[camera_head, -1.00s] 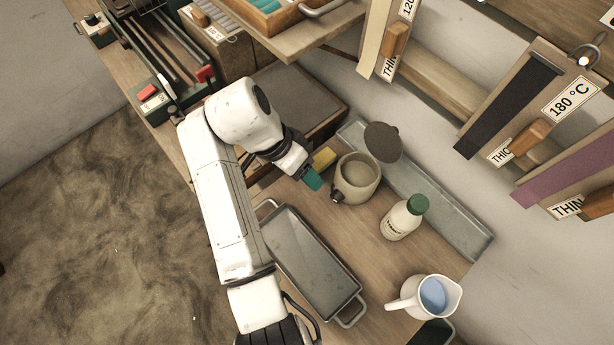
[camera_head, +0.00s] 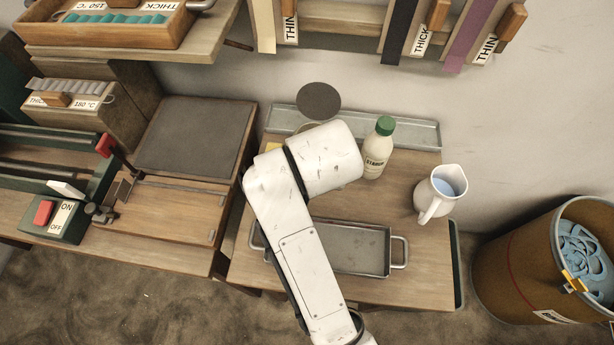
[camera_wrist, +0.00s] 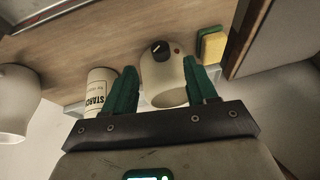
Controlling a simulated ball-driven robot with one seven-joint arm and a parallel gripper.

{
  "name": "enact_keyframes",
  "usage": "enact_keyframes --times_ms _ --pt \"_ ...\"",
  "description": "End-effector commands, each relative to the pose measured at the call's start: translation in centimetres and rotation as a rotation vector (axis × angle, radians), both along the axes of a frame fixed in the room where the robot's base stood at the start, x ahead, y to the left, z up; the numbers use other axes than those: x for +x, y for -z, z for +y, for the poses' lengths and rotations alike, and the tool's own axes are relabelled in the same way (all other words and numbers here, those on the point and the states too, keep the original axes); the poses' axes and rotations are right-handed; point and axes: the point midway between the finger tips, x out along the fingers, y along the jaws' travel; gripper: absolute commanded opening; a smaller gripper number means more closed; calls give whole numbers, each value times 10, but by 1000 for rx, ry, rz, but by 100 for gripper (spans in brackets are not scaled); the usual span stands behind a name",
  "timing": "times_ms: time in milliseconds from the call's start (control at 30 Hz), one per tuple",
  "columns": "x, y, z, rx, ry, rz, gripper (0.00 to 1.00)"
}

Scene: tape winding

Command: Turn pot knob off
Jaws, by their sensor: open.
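The cream pot (camera_wrist: 163,78) shows in the wrist view, upside down and between my gripper's fingers from this angle. Its black knob (camera_wrist: 160,47) has a pale pointer mark, and a small red light (camera_wrist: 178,51) sits beside it. My gripper (camera_wrist: 159,66) is open, with its two green fingers apart and nothing held. The knob shows just beyond the fingertips; I see no contact with it. In the head view my arm hides the gripper, the knob and nearly all of the pot. A dark round lid (camera_head: 318,101) stands open behind the arm.
A starch bottle (camera_head: 378,150) and a white jug (camera_head: 440,192) stand right of the arm. A metal tray (camera_head: 388,264) lies in front. A yellow-green sponge (camera_wrist: 211,45) is beside the pot in the wrist view. A bin (camera_head: 520,265) stands at the right.

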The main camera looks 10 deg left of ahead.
Motion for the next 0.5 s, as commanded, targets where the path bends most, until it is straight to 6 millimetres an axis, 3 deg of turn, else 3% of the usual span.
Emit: enact_keyframes --times_ms 233,500 --pt "16 42 5 -1 -1 3 57" --pt "26 63 7 1 -1 0 57"
